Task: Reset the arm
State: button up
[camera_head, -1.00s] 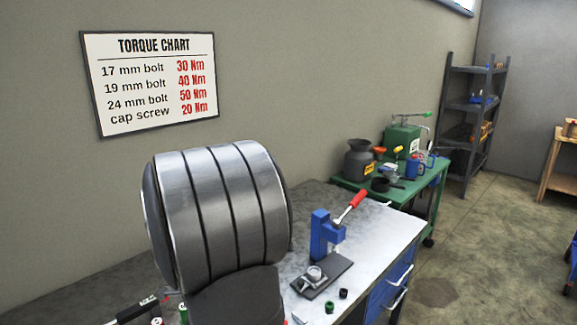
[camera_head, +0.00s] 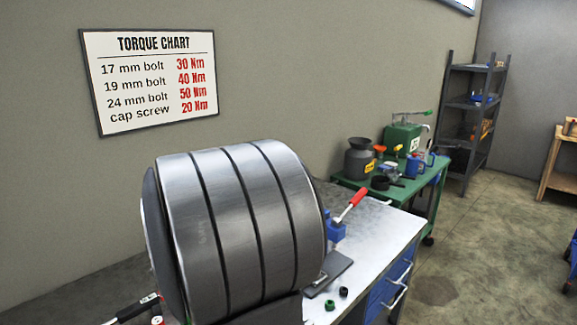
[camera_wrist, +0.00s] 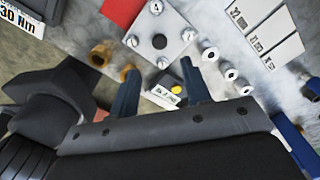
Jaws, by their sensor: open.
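My gripper (camera_wrist: 160,88) shows in the wrist view as two dark blue fingers, spread apart over the bench top. It is open, and nothing is gripped between the fingers. Below and beyond the fingers lie a metal plate (camera_wrist: 178,42) with a central hole and bolts near its corners, and a small white label with a yellow dot (camera_wrist: 176,89). In the head view my large grey arm link fills the lower middle, and my gripper is out of sight there.
The workbench (camera_head: 385,225) carries a blue press with a red handle (camera_head: 351,205), partly hidden by my arm, and small dark green rings (camera_head: 330,305). A green table (camera_head: 440,172) stands beyond. Brass and silver sockets (camera_wrist: 227,71) lie near the fingers in the wrist view.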

notch_tip(320, 180, down, 8)
jog(key=shift+f, duration=0.25)
jog(key=r, duration=0.4)
jog(key=shift+d+r, duration=0.2)
jog(key=shift+d, duration=0.15)
jog(key=d+r, duration=0.6)
jog(key=d, duration=0.4)
jog(key=s+a, duration=1.4)
jog(key=a, duration=0.3)
jog(key=shift+s+a+f+n, duration=0.2)
jog(key=shift+s+n, duration=0.1)
jog(key=shift+s, duration=0.1)
jog(key=w+d+r, duration=0.1)
jog(key=w+d, duration=0.8)
jog(key=d, duration=0.1)
jog(key=shift+w+d+r, duration=0.15)
jog(key=shift+r, duration=0.1)
